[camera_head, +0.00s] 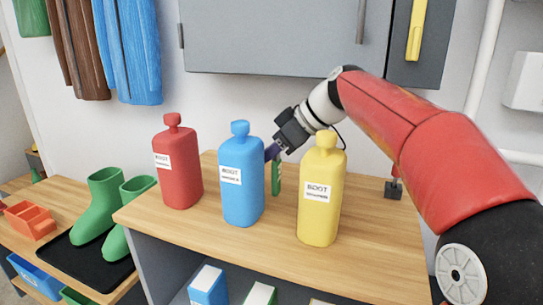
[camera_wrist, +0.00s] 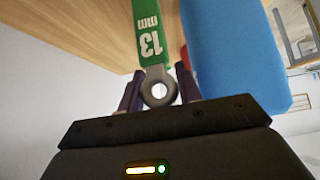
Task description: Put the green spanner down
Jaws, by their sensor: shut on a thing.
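The green spanner (camera_wrist: 150,30) is marked "13 mm" and has a grey ring end (camera_wrist: 159,88). My gripper (camera_wrist: 159,92) is shut on this ring end, one dark finger on each side. In the head view the spanner (camera_head: 276,178) hangs roughly upright below my gripper (camera_head: 272,152), between the blue and yellow bottles. It is over or at the wooden top (camera_head: 370,235); I cannot tell whether its lower end touches the wood. Part of my gripper is hidden behind the blue bottle's edge.
A blue bottle (camera_head: 241,180) stands close to the spanner's left, with a red bottle (camera_head: 177,165) farther left. A yellow bottle (camera_head: 321,195) stands at front right. A grey cabinet (camera_head: 280,38) hangs above.

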